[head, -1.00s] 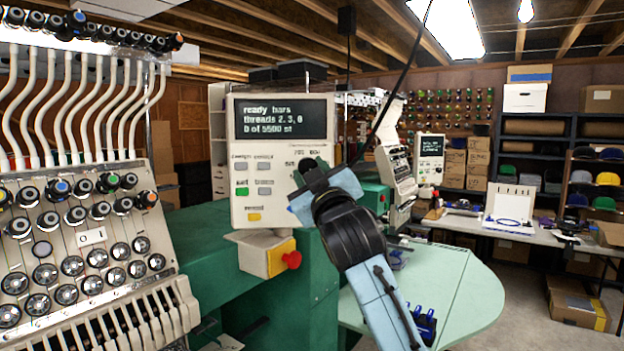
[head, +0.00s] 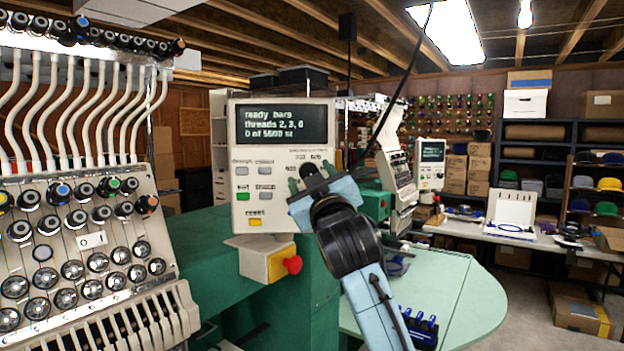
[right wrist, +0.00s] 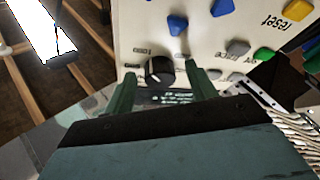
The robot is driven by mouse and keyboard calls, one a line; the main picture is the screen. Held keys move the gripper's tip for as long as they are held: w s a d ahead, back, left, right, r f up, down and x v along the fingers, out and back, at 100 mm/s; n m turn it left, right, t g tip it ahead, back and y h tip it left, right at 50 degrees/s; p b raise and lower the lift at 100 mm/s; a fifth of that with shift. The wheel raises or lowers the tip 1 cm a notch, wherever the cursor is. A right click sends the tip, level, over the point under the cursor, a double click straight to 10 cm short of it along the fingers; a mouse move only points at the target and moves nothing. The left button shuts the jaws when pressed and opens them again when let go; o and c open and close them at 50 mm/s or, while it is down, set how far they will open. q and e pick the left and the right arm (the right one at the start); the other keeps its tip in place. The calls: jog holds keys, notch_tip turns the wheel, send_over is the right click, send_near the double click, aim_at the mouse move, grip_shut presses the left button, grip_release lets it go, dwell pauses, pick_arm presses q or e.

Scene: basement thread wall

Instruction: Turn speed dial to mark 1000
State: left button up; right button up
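The speed dial (right wrist: 160,70) is a black round knob with a pale pointer mark on the white control panel (head: 247,215). In the right wrist view it sits between the two green fingertips of my right gripper (right wrist: 160,76). The fingers are apart, with a gap visible on both sides of the knob. In the head view my right gripper (head: 311,176) is at the panel's right side and largely hides the dial. Small printed numbers show above the fingers; I cannot read the pointer's setting. My left gripper is not in view.
The panel has a dark screen (head: 285,122) and several coloured buttons, including a yellow reset button (head: 255,222). Below it is a red knob (head: 292,265) on a yellow box. The green machine (head: 205,250) and thread-tension head stand left. A pale green table (head: 465,300) lies right.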

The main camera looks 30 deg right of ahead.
jog(key=b+v, duration=0.3)
jog(key=v, duration=1)
jog(key=shift+s+b, duration=0.2)
jog(key=shift+b, duration=0.15)
jog(key=shift+a, duration=0.1)
